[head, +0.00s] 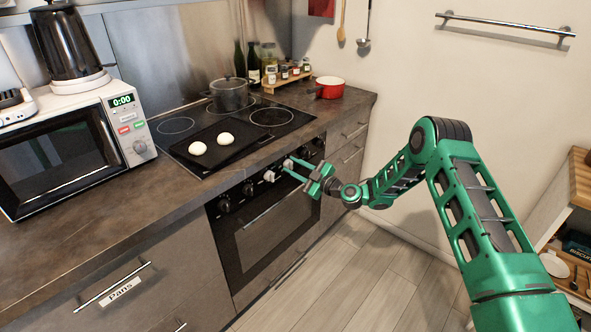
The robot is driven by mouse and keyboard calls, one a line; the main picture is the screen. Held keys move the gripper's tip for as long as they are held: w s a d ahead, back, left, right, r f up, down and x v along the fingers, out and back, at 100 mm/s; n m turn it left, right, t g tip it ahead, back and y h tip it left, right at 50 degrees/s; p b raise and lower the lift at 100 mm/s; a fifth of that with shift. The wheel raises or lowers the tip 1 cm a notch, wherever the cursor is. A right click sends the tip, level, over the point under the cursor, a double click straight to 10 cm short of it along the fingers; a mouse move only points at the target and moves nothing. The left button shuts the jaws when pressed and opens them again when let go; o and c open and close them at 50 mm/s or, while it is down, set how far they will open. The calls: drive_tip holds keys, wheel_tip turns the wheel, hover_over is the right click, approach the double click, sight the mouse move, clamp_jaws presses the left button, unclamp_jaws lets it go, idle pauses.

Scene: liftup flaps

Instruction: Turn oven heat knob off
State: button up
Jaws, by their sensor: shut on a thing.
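The oven (275,230) is built in under the dark counter, with a row of several knobs along the top of its front. Dark knobs (224,205) show at the left end of the row, and a pale grey knob (269,176) shows just left of my gripper. My green gripper (289,166) reaches the panel from the right and is shut on an oven knob, which its fingers largely hide. The knob's markings and its exact turn are too small to tell.
Above is a black cooktop (270,117) with a pot (229,94) and a black tray (237,148) holding two white egg-like things. A microwave (60,150) stands left, a red pan (329,88) at the back right. The floor (350,270) before the oven is clear.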

drive_tip(key=o, duration=1)
drive_tip(key=shift+s+f, duration=0.1)
drive_tip(key=shift+f, duration=0.25)
drive_tip(key=shift+o, duration=0.2)
drive_tip(key=shift+r, duration=0.15)
drive_tip(key=v, duration=1)
drive_tip(key=shift+d, duration=0.3)
drive_tip(key=shift+s, duration=0.15)
